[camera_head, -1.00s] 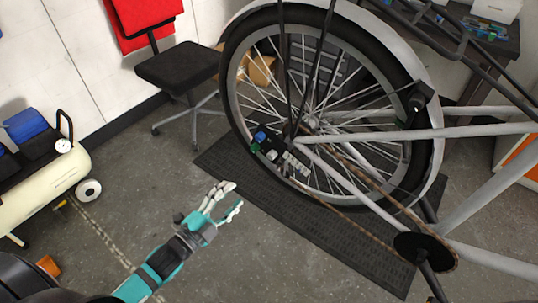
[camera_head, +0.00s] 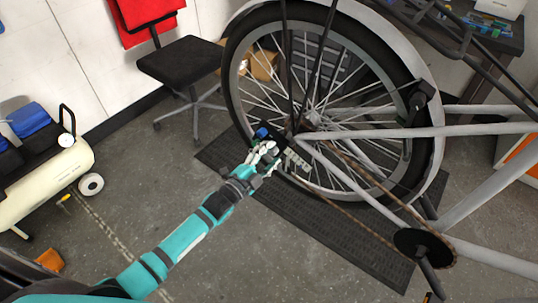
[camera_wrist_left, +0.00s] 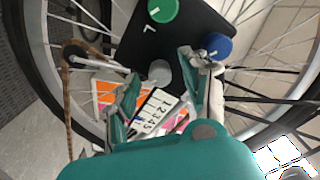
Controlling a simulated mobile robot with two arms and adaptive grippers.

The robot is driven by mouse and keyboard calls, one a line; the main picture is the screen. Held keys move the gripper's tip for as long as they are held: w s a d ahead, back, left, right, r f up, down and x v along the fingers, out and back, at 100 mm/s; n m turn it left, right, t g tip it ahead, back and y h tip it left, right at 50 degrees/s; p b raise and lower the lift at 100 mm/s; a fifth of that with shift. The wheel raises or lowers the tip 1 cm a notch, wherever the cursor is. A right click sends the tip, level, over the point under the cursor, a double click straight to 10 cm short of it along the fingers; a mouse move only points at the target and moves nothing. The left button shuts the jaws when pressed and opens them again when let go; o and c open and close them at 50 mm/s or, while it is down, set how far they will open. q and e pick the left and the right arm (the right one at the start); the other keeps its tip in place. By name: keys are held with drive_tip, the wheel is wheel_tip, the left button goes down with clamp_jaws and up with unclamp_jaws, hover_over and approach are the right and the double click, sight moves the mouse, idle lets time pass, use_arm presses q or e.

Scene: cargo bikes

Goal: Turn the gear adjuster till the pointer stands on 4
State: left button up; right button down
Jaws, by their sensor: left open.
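My left gripper (camera_head: 264,153) is at the rear wheel hub, in front of a small black panel (camera_head: 268,136). In the left wrist view the black panel (camera_wrist_left: 188,28) carries a green knob (camera_wrist_left: 163,10), a blue knob (camera_wrist_left: 217,46) and a grey knob (camera_wrist_left: 158,72). Below the grey knob is a white scale (camera_wrist_left: 153,112) with numbers up to 5. The open fingers (camera_wrist_left: 165,75) stand either side of the grey knob; the right finger overlaps the blue knob's lower edge. I cannot tell whether they touch. The pointer's position cannot be made out. My right gripper is not in view.
The bicycle's rear wheel (camera_head: 325,90) and grey frame tubes (camera_head: 430,132) surround the panel. The chain and crank (camera_head: 422,246) are at lower right. A black chair (camera_head: 182,62) and a cream compressor (camera_head: 50,178) stand at left.

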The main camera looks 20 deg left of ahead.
use_arm(q)
clamp_jaws()
idle(0.3)
drive_tip(key=shift+n, duration=0.4)
drive_tip(key=shift+n+p, duration=0.4)
drive_tip(key=shift+n, duration=0.6)
drive_tip(key=n, duration=0.3)
drive_tip(key=shift+n+p, duration=0.3)
drive_tip(key=shift+p, duration=0.05)
drive_tip(key=n, duration=0.5)
drive_tip(key=shift+n, duration=0.3)
